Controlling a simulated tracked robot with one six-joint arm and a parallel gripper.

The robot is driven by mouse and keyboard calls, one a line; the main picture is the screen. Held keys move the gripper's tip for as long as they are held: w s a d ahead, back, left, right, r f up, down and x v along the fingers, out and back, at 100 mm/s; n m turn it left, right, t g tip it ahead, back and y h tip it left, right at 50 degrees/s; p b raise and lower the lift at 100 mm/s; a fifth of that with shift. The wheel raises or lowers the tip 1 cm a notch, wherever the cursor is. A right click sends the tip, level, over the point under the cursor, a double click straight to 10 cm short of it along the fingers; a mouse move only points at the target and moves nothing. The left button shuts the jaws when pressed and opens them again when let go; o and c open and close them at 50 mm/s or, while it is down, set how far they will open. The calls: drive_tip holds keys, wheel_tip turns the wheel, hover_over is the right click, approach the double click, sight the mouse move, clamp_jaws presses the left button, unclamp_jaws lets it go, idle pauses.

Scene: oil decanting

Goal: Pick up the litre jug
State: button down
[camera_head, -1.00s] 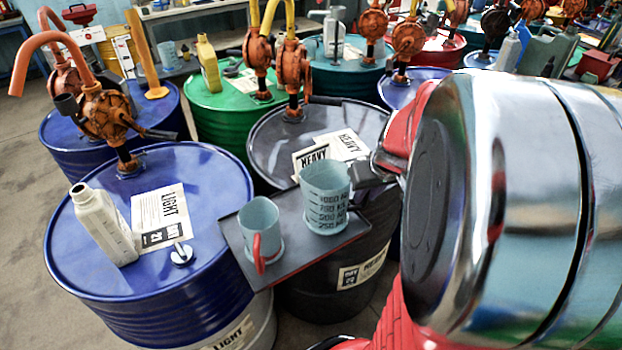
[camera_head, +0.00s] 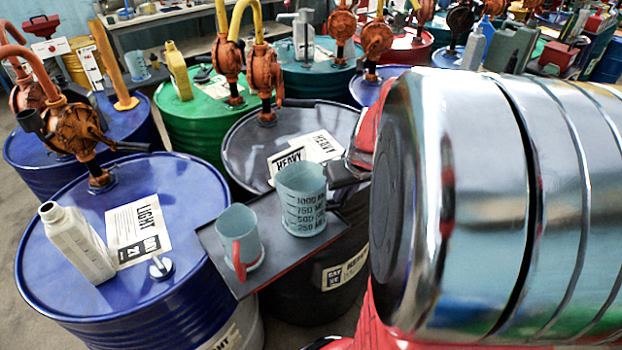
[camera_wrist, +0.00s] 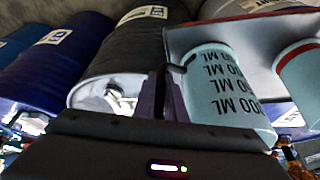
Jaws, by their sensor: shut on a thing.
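The litre jug (camera_head: 302,205) is a pale blue-grey cup with black millilitre marks. It appears upright on the dark tray (camera_head: 222,258), at its back right; I cannot tell whether its base is raised. My gripper (camera_head: 343,180) is at the jug's right side, shut on its dark handle. In the wrist view the jug (camera_wrist: 225,90) is large at centre right, with the narrow fingers (camera_wrist: 166,95) closed around the handle beside its wall. My chrome arm link hides much of the right side of the head view.
A smaller mug (camera_head: 236,238) with a red handle stands on the tray, just left of the jug. A blue drum (camera_head: 120,290) at left carries a grey bottle (camera_head: 75,240). Behind the jug is a dark drum (camera_head: 245,135) with a hand pump (camera_head: 265,75).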

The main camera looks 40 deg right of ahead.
wheel_tip(320, 180, up, 9)
drive_tip(key=shift+r, duration=0.45)
idle(0.6)
